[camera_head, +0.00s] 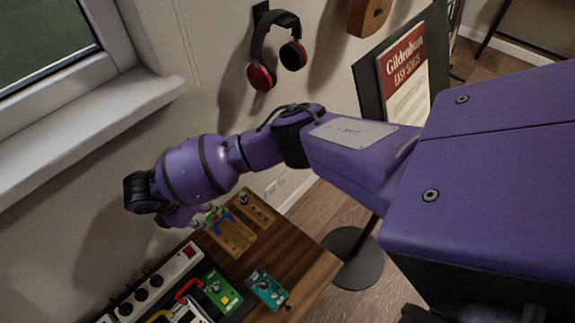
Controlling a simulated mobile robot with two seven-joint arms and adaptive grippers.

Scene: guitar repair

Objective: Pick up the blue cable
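The blue cable (224,218) is a small blue piece lying on a wooden board on the table; only part of it shows. My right gripper (200,217) reaches down over the table's back left end, just left of the blue cable. Its fingers are small and partly hidden by the purple wrist, so I cannot tell whether they are open, shut or touching the cable. My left gripper is not in view.
The wooden table (300,258) also bears a red cable (187,287), a green pedal (222,291), a teal pedal (267,288) and a power strip (160,282). The wall and window sill (90,135) are close behind. A music stand (352,262) stands right of the table.

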